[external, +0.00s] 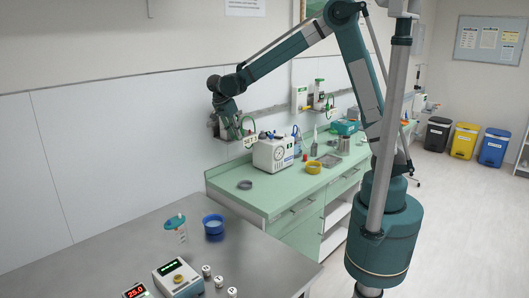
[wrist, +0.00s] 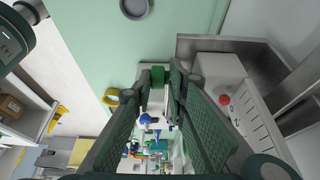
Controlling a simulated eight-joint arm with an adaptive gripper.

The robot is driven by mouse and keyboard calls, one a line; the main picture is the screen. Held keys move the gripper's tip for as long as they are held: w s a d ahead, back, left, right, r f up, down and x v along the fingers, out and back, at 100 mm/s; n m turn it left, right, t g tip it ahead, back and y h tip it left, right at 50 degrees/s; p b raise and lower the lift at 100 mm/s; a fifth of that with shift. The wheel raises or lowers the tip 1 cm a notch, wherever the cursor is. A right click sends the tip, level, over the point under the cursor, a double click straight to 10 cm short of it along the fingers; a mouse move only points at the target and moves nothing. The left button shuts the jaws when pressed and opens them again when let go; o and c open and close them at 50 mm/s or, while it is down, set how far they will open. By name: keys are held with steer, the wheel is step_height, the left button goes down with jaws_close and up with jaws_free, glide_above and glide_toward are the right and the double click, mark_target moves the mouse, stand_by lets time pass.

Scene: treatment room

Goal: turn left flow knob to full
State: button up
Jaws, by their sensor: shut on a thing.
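My gripper (external: 235,133) is at the wall rail above the green counter, at the left flow unit (external: 249,142), a small white and green fitting. In the wrist view, my gripper (wrist: 160,84) has its two dark green fingers closed on a green knob (wrist: 158,75), which sits between the fingertips. The fingers cover part of the knob, and I cannot read its setting. In the external view the knob is hidden by my gripper.
A grey dish (external: 244,185) and a yellow tape roll (external: 313,167) lie on the counter. Another wall unit (external: 319,96) hangs farther right. A steel table (external: 120,245) with a pump and jars is in front.

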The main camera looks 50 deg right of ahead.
steer(key=shift+s+a+f+h+b, duration=0.1)
steer(key=shift+a+f+h+b, duration=0.1)
steer(key=shift+h+b, duration=0.3)
steer(key=shift+s+a+f+h+b, duration=0.15)
steer(key=shift+h+b, duration=0.1)
steer(key=shift+h, duration=0.35)
steer(key=shift+h+b, duration=0.4)
steer(key=shift+h, duration=0.1)
steer(key=shift+r, duration=0.1)
steer(key=o, duration=0.7)
steer(key=shift+s+r, duration=0.1)
steer(key=shift+o, duration=0.2)
steer(key=shift+w, duration=0.2)
steer(key=shift+r, duration=0.15)
steer(key=v, duration=1.1)
steer(key=shift+a, duration=0.35)
